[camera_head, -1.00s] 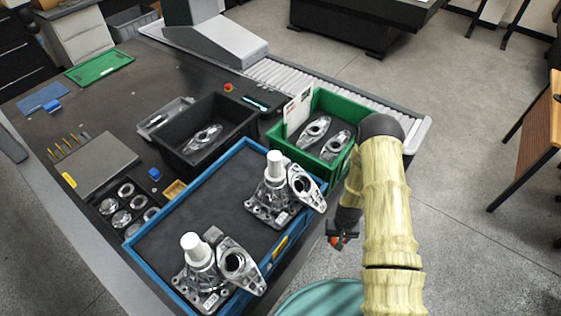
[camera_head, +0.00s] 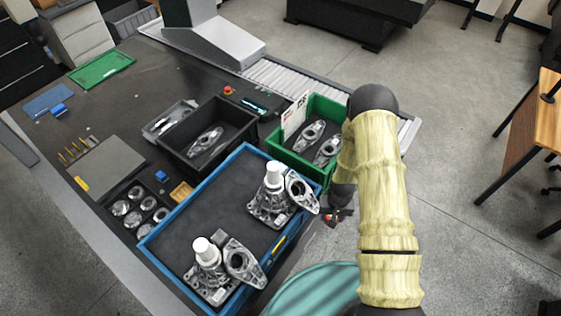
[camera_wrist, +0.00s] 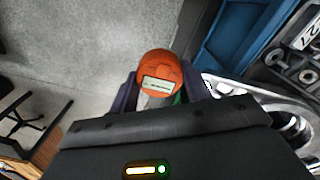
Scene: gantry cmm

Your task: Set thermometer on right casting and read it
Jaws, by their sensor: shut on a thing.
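My gripper (camera_head: 338,215) is shut on the thermometer (camera_wrist: 160,77), which has a round orange head with a small pale display. Its digits are too small to read. In the head view only a bit of orange shows at the jaws, just outside the right edge of the blue tray (camera_head: 160,262). The right casting (camera_head: 267,208), grey metal with a white cylinder on top, stands in the tray, to the left of my gripper and apart from it. The left casting (camera_head: 208,277), of similar form, stands nearer the tray's front corner. In the wrist view, metal casting parts (camera_wrist: 288,120) show at the right.
A green bin (camera_head: 314,105) with metal parts stands behind my gripper. A black bin (camera_head: 235,112) with one part is left of it. The blue tray's wall rises between my gripper and the castings. Open floor lies to the right, with a wooden table (camera_head: 535,120).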

